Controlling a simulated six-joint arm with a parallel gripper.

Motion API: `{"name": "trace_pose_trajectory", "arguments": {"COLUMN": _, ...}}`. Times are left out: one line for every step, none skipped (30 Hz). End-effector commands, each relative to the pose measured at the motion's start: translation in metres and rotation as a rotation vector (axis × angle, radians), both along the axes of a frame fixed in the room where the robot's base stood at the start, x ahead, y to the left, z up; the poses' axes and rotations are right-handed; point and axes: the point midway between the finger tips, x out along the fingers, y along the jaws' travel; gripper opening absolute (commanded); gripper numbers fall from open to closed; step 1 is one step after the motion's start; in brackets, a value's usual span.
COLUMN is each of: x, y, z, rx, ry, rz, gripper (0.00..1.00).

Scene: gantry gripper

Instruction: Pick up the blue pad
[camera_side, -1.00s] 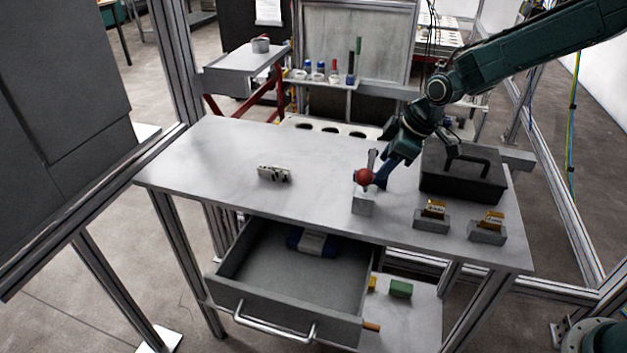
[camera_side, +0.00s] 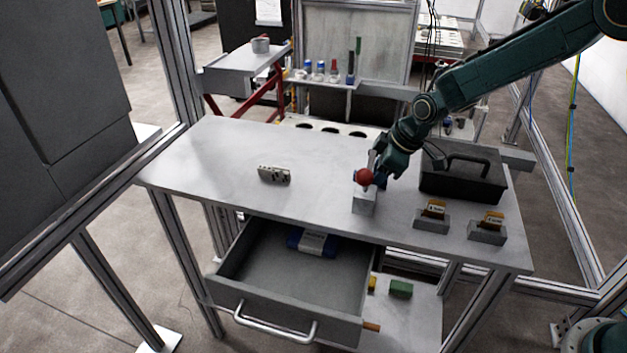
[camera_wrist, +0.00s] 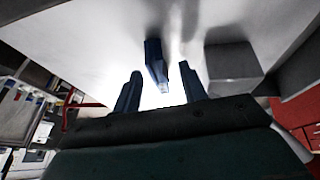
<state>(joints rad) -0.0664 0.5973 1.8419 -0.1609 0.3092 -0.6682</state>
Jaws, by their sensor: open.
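A blue pad (camera_side: 296,241) with a pale band across it lies at the back of the open drawer (camera_side: 290,285), partly under the tabletop edge. My gripper (camera_side: 384,176) is low over the table, right beside the red ball (camera_side: 364,177) on its pale block (camera_side: 363,204), and well above and to the right of the drawer. Its fingers are partly hidden in the side view. In the wrist view, my gripper (camera_wrist: 160,92) has its dark blue fingers apart. A blue upright piece shows between and beyond them; I cannot tell what it is. The pad is not recognisable there.
A black lidded box (camera_side: 463,178) stands at the table's right, with two small holders (camera_side: 432,217) (camera_side: 487,229) before it. A small metal piece (camera_side: 274,175) lies left of centre. Green (camera_side: 400,288) and yellow blocks sit on the lower shelf.

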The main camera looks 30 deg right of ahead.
Motion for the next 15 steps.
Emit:
{"name": "trace_pose_trajectory", "arguments": {"x": 0.0000, "y": 0.0000, "z": 0.0001, "rx": 0.000, "ry": 0.000, "rz": 0.000, "gripper": 0.36}}
{"name": "trace_pose_trajectory", "arguments": {"x": -0.0001, "y": 0.0000, "z": 0.0002, "rx": 0.000, "ry": 0.000, "rz": 0.000, "gripper": 0.31}}
{"name": "trace_pose_trajectory", "arguments": {"x": 0.0000, "y": -0.0001, "z": 0.0002, "rx": 0.000, "ry": 0.000, "rz": 0.000, "gripper": 0.23}}
{"name": "trace_pose_trajectory", "arguments": {"x": 0.0000, "y": -0.0001, "z": 0.0002, "rx": 0.000, "ry": 0.000, "rz": 0.000, "gripper": 0.17}}
{"name": "trace_pose_trajectory", "arguments": {"x": -0.0001, "y": 0.0000, "z": 0.0002, "rx": 0.000, "ry": 0.000, "rz": 0.000, "gripper": 0.11}}
{"name": "trace_pose_trajectory", "arguments": {"x": 0.0000, "y": -0.0001, "z": 0.0002, "rx": 0.000, "ry": 0.000, "rz": 0.000, "gripper": 0.03}}
{"name": "trace_pose_trajectory", "arguments": {"x": -0.0001, "y": 0.0000, "z": 0.0002, "rx": 0.000, "ry": 0.000, "rz": 0.000, "gripper": 0.00}}
{"name": "trace_pose_trajectory", "arguments": {"x": -0.0001, "y": 0.0000, "z": 0.0002, "rx": 0.000, "ry": 0.000, "rz": 0.000, "gripper": 0.00}}
{"name": "trace_pose_trajectory", "arguments": {"x": 0.0000, "y": -0.0001, "z": 0.0003, "rx": 0.000, "ry": 0.000, "rz": 0.000, "gripper": 0.00}}
{"name": "trace_pose_trajectory", "arguments": {"x": 0.0000, "y": -0.0001, "z": 0.0003, "rx": 0.000, "ry": 0.000, "rz": 0.000, "gripper": 0.00}}
{"name": "trace_pose_trajectory", "arguments": {"x": 0.0000, "y": -0.0001, "z": 0.0003, "rx": 0.000, "ry": 0.000, "rz": 0.000, "gripper": 0.00}}
{"name": "trace_pose_trajectory", "arguments": {"x": 0.0000, "y": -0.0001, "z": 0.0003, "rx": 0.000, "ry": 0.000, "rz": 0.000, "gripper": 0.00}}
{"name": "trace_pose_trajectory", "arguments": {"x": 0.0000, "y": -0.0001, "z": 0.0003, "rx": 0.000, "ry": 0.000, "rz": 0.000, "gripper": 0.00}}
{"name": "trace_pose_trajectory", "arguments": {"x": 0.0000, "y": -0.0001, "z": 0.0003, "rx": 0.000, "ry": 0.000, "rz": 0.000, "gripper": 0.00}}
{"name": "trace_pose_trajectory", "arguments": {"x": 0.0000, "y": 0.0000, "z": 0.0005, "rx": 0.000, "ry": 0.000, "rz": 0.000, "gripper": 0.00}}
